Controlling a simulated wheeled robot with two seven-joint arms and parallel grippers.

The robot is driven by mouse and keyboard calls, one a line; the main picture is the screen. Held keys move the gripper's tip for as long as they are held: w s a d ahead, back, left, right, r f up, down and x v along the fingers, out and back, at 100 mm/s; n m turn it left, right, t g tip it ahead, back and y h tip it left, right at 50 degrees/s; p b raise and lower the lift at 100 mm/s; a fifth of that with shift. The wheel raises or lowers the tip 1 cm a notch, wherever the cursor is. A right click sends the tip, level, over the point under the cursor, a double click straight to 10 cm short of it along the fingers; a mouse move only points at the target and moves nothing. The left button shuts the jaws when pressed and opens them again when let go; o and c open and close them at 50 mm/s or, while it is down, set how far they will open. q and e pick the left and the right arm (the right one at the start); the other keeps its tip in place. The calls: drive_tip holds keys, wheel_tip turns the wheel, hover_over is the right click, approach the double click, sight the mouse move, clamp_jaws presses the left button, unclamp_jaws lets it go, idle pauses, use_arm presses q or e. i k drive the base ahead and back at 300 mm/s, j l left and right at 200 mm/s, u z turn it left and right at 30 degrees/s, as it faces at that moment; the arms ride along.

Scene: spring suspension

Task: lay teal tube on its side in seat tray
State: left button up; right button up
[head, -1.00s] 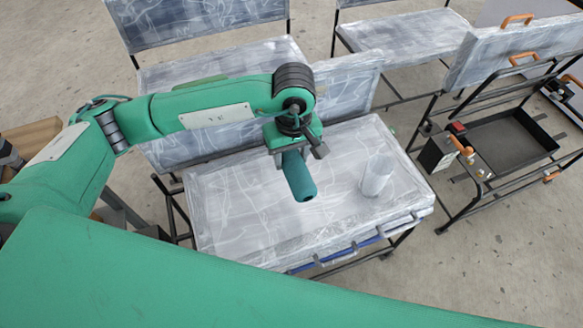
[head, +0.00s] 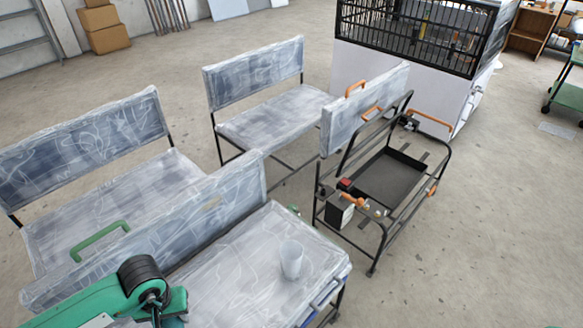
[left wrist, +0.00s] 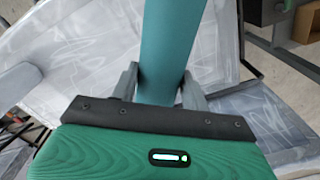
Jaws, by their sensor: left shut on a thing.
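The teal tube (left wrist: 170,48) is held in my left gripper (left wrist: 160,88), which is shut on it; in the left wrist view the tube runs up out of the picture between the two grey fingers. In the head view only part of my left wrist shows at the bottom left, and the tube is almost wholly cut off by the lower edge. The dark, shallow seat tray (head: 420,165) sits in a black tubular seat frame to the right, apart from my gripper, and looks empty. My right gripper is not in view.
A pale cup-like cylinder (head: 291,262) stands on the film-wrapped bench (head: 235,280). Other wrapped seats (head: 275,115) stand behind. A wrapped backrest with orange handles (head: 365,105) rises at the tray's left. A black box (head: 338,213) sits at its near side. Open floor lies right.

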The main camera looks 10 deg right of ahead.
sight(397, 185)
drive_tip(key=l+z, duration=0.2)
drive_tip(key=z, duration=1.75)
drive_tip(key=i, duration=2.7)
drive_tip(key=i+u, duration=0.15)
drive_tip(key=u, duration=0.25)
drive_tip(key=i+l+u, duration=0.1)
drive_tip(key=u, duration=0.35)
drive_tip(key=i, duration=0.05)
